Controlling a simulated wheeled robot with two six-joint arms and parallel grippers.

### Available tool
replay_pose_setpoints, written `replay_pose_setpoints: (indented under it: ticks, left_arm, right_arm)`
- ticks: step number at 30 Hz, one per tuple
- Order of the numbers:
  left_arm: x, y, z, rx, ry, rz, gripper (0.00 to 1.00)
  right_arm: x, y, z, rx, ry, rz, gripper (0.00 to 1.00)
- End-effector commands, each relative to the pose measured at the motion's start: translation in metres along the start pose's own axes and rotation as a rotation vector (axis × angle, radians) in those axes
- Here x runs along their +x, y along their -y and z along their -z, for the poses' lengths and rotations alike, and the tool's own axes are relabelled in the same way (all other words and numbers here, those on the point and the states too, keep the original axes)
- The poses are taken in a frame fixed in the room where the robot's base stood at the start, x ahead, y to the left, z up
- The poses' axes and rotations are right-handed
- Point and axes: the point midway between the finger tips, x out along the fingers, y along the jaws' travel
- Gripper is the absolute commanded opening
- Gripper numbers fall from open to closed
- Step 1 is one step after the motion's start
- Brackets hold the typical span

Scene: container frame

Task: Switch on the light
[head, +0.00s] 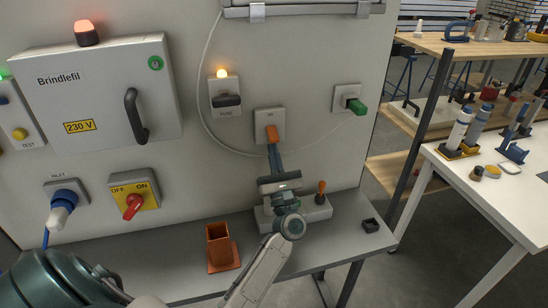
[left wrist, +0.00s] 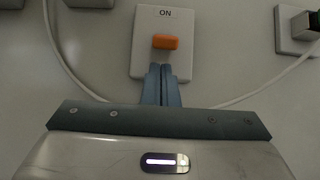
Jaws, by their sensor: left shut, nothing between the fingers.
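An orange switch lever (head: 272,133) sits on a grey wall plate (head: 263,116). In the left wrist view the lever (left wrist: 165,41) is at the middle of the plate (left wrist: 145,60), under the label ON. My left gripper (head: 274,150) is shut and empty, its blue-grey fingers pointing up at the plate. In the left wrist view its fingertips (left wrist: 160,70) are just below the lever; I cannot tell whether they touch it or the plate. The long fixture (head: 300,9) at the top is partly cut off. My right gripper is not in view.
Left of the switch are a fuse box (head: 225,98) with a glowing amber lamp, a Brindlefil cabinet (head: 100,90) and a red rotary switch (head: 133,206). A green plug (head: 356,107) is at right. A shelf (head: 345,232) below holds an orange holder (head: 221,246).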

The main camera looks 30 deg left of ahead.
Motion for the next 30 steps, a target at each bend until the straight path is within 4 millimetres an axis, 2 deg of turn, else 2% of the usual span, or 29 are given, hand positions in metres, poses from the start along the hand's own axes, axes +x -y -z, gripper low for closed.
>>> replay_pose_setpoints:
  ticks: [4, 17, 30]
  left_arm:
    - [0.002, 0.0, -0.009, 0.002, 0.0, 0.001, 0.0]
    - [0.002, 0.0, -0.01, 0.002, -0.003, 0.0, 0.0]
    - [0.002, 0.0, -0.016, 0.0, -0.073, 0.0, 0.0]
  right_arm:
    - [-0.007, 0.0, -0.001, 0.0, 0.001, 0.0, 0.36]
    - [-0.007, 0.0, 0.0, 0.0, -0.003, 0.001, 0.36]
    - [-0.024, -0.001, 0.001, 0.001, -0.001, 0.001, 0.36]
